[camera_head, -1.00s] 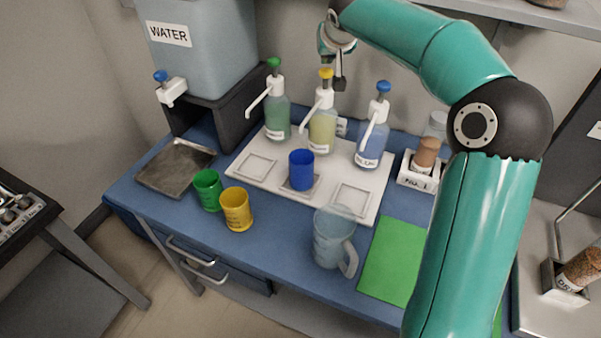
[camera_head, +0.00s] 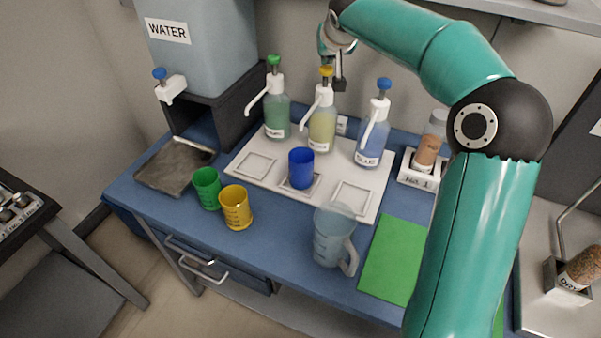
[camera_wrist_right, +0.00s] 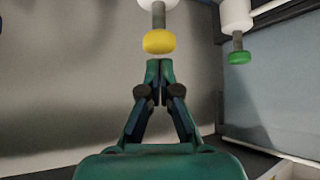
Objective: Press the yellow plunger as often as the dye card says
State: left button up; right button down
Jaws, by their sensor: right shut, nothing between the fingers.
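The yellow plunger (camera_head: 327,71) tops the middle pump bottle (camera_head: 322,130), which holds yellowish liquid, and stands raised on its stem. A blue cup (camera_head: 301,168) stands on the white tray (camera_head: 325,182) in front of the yellow pump. A small white card (camera_head: 341,125) shows behind that bottle, too small to read. My left gripper is not in view.
A green-topped pump (camera_head: 276,115) and a blue-topped pump (camera_head: 371,140) flank the yellow one. Green (camera_head: 207,188) and yellow (camera_head: 236,208) cups and a clear jug (camera_head: 333,236) stand in front. A water tank (camera_head: 205,50) is at back left.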

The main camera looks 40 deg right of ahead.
aim_at(327, 69)
jog(key=shift+f+b, duration=1.4)
jog(key=shift+f, duration=0.25)
jog(key=shift+r, duration=0.25)
jog(key=shift+r+p, duration=1.65)
jog(key=shift+r, duration=0.15)
jog(key=shift+f, duration=0.15)
